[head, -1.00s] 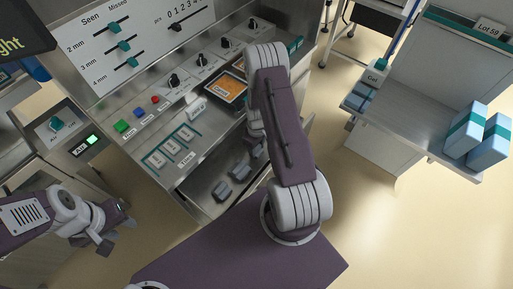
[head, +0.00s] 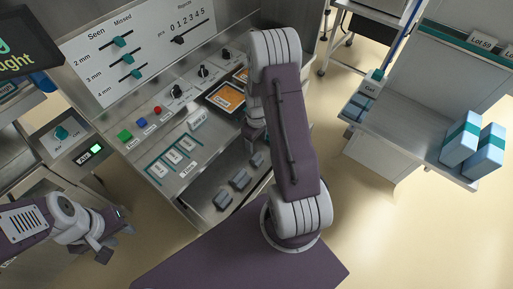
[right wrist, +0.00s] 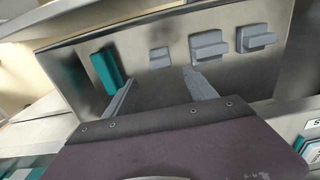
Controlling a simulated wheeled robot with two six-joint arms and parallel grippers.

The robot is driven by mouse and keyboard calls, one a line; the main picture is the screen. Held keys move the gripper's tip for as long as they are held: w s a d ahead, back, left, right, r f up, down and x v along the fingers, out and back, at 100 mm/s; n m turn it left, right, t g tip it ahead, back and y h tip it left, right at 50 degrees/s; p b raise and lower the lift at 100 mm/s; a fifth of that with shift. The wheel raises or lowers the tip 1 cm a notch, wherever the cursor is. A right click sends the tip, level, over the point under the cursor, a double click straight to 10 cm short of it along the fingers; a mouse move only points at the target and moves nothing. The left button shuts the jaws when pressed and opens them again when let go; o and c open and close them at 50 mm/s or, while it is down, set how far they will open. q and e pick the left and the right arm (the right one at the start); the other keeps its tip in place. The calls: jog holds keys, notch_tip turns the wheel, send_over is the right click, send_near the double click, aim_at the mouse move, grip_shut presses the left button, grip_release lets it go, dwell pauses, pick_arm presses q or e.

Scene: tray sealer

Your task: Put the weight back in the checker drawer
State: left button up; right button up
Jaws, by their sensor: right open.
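The drawer (head: 205,197) stands open below the control panel, with several grey blocks in it, one of them here (head: 240,180). In the right wrist view the drawer floor (right wrist: 145,95) carries raised grey blocks (right wrist: 207,45), a flatter grey square (right wrist: 160,58) and a teal bar (right wrist: 107,68). I cannot tell which piece is the weight. My right gripper (right wrist: 158,85) is open and empty over the drawer, its fingers pointing towards the teal bar and the grey square. In the head view my right arm hides part of the drawer. My left gripper (head: 113,238) is away from it at the lower left.
A shelf (head: 410,135) with blue-and-teal boxes (head: 460,143) stands at the right. An Air unit (head: 85,155) is at the left. Open floor lies between panel and shelf.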

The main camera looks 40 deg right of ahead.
jog(key=s+a+r+m, duration=0.1)
jog(key=s+a+r, duration=0.3)
jog(key=a+r, duration=0.2)
jog(key=s+a+r+m+t, duration=0.1)
jog(key=s+a+r+m, duration=0.1)
jog(key=s+a+r, duration=0.3)
jog(key=a+r, duration=0.2)
jog(key=a, duration=0.1)
jog(key=shift+s+a+r, duration=0.15)
jog(key=shift+s, duration=0.15)
jog(key=shift+r, duration=0.1)
